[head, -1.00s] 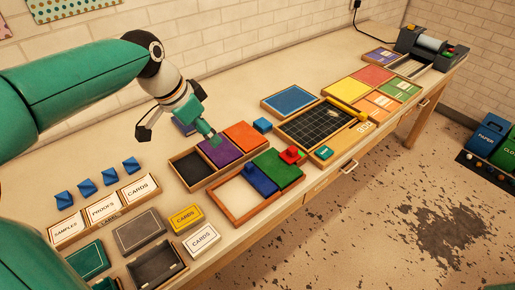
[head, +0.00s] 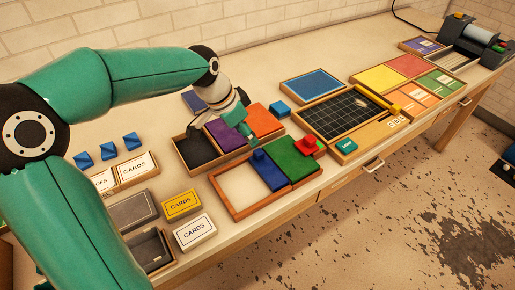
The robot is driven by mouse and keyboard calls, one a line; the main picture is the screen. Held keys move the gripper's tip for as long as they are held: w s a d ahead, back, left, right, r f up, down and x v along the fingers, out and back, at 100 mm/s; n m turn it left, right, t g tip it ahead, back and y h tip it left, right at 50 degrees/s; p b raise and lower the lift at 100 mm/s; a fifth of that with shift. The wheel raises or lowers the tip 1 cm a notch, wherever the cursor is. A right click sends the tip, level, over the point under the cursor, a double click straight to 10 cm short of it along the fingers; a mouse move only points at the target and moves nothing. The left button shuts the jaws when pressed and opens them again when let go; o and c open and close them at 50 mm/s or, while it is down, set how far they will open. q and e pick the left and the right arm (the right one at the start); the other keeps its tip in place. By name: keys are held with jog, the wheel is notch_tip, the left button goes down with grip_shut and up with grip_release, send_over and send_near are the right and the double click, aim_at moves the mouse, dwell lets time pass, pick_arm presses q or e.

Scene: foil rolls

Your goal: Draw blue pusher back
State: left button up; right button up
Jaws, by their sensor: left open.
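The blue pusher (head: 267,168) is a blue slab with a raised knob. It lies in a wooden-framed tray (head: 222,203), between the tray's empty pale left part and a green slab (head: 294,160). A red pusher (head: 307,146) sits at the green slab's right side. My left gripper (head: 228,122) is open above the purple and orange slabs of the tray behind. It is a little behind and left of the blue pusher's knob, and no contact with it shows. Part of the purple slab is hidden by the gripper. My right gripper is out of view.
The rear tray holds black, purple (head: 225,134) and orange (head: 264,119) slabs. A loose blue block (head: 280,108) stands beside it. Card boxes (head: 182,204) stand at the front left. A black gridded tray (head: 343,115) lies to the right. The table's front edge is close to the pusher's tray.

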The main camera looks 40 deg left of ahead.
aim_at(259, 151)
pick_arm(q)
jog(key=x, duration=0.9)
jog(key=shift+w+d+f+p, duration=0.1)
jog(key=shift+f+p, duration=0.2)
jog(key=shift+p, duration=0.05)
grip_shut()
